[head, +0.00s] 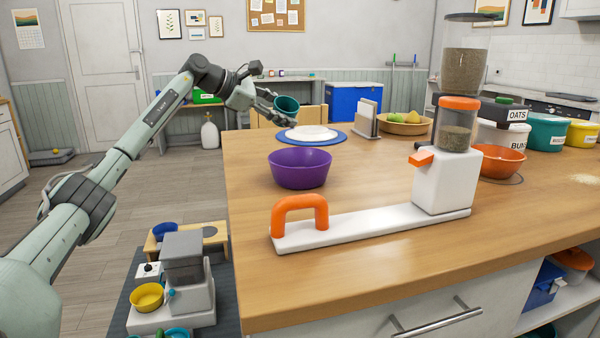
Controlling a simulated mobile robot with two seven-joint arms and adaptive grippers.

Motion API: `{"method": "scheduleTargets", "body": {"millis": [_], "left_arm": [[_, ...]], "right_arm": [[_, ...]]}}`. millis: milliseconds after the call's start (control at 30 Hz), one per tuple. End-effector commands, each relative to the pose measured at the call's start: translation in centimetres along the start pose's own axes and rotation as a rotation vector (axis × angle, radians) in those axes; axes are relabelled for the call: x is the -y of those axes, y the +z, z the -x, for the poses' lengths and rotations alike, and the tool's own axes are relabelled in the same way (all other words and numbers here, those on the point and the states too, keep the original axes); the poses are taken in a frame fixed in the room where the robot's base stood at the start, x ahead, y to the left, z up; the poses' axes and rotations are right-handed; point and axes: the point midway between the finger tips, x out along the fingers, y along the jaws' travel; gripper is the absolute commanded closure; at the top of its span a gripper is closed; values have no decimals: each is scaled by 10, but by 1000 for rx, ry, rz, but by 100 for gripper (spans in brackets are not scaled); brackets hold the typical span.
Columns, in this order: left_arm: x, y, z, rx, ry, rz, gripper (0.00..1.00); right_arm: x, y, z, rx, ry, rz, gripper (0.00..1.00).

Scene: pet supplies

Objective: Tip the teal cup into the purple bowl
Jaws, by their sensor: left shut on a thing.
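The teal cup (287,106) is in my left gripper (273,103), raised above the far left edge of the wooden counter. The cup looks tilted, with its open mouth partly showing; I cannot tell what is in it. My left gripper is shut on the cup. The purple bowl (300,170) stands upright on the counter near its left edge, nearer to me and lower than the cup. What is in the bowl is hard to tell. My right gripper is not in view.
A blue-rimmed plate (333,140) lies behind the purple bowl. A white dispenser (445,180) with an orange handle (299,212) stands in front and to the right. An orange bowl (499,160) and several labelled tubs are farther right. The counter (370,185) is clear just right of the purple bowl.

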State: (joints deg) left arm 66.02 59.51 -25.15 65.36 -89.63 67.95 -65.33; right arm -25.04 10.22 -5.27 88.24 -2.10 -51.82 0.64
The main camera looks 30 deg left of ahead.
Motion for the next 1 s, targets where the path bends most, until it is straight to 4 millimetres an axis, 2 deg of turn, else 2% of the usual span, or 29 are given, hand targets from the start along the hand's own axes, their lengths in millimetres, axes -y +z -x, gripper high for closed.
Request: {"method": "scheduleTargets", "body": {"millis": [567,833,1000], "left_arm": [[-2,3,2,9,-7,25,85],[-17,25,14,111,-161,386,85],[-20,30,18,139,-213,502,85]], "right_arm": [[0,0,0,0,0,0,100],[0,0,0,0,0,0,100],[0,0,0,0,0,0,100]]}}
